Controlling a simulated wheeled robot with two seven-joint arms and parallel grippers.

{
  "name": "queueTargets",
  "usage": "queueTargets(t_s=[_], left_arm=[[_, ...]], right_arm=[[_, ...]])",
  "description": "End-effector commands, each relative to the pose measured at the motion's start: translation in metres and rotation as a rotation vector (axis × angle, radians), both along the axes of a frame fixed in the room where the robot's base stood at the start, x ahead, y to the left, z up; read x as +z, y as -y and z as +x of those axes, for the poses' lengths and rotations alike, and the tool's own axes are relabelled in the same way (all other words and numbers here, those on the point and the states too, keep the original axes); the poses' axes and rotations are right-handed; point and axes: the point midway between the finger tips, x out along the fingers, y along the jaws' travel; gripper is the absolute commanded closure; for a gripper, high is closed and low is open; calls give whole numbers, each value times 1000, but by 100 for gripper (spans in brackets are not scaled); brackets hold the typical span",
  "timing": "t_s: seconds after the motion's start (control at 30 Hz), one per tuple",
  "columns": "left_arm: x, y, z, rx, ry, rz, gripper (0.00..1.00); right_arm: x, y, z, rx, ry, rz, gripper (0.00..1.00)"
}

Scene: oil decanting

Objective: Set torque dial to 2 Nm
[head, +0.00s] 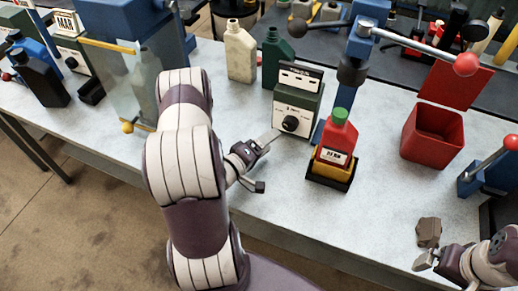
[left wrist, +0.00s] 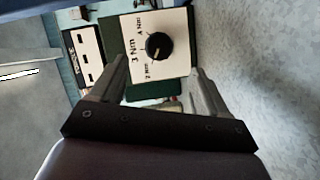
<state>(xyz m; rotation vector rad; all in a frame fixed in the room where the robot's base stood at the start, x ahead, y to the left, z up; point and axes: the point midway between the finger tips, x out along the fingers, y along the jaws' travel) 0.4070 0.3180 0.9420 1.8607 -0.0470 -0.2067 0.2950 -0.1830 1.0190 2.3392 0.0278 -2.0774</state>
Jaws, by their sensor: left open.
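The torque dial is a round black knob (head: 290,123) on the white front panel of a green box (head: 301,92). In the left wrist view the knob (left wrist: 157,46) is large, with the marks 2 Nm, 3 Nm and 4 Nm around it. I cannot tell for sure which mark its pointer meets. My left gripper (head: 267,162) is open and empty, just in front of the panel. In the left wrist view its fingertips (left wrist: 159,70) stand apart on either side below the knob, not touching it. My right gripper (head: 430,261) is at the lower right, far from the dial.
A red open bin (head: 433,137) is farther right. Beige (head: 240,52) and green (head: 277,60) bottles stand behind. A clear guard (head: 132,85) is at left.

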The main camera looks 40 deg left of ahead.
Motion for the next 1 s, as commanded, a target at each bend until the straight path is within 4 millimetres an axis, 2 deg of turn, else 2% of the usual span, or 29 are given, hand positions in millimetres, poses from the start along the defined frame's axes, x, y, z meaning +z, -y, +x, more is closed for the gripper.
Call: queueTargets(t_s=[0.1, 0.23, 0.8, 0.87, 0.97, 1.0], left_arm=[[2, -5, -23, 5, 1, 1, 24], [4, -6, -36, 2, 2, 1, 24], [5, -5, -37, -3, -5, 11, 24], [2, -4, -30, -21, -48, 70, 24], [-6, -2, -7, -91, -230, 331, 24], [-7, 0, 2, -132, -330, 474, 24]], right_arm=[[-4, 0, 0, 0, 0, 0, 0], [-4, 0, 0, 0, 0, 0, 0], [-4, 0, 0, 0, 0, 0, 0], [-4, 0, 0, 0, 0, 0, 0], [-4, 0, 0, 0, 0, 0, 0], [-4, 0, 0, 0, 0, 0, 0]])
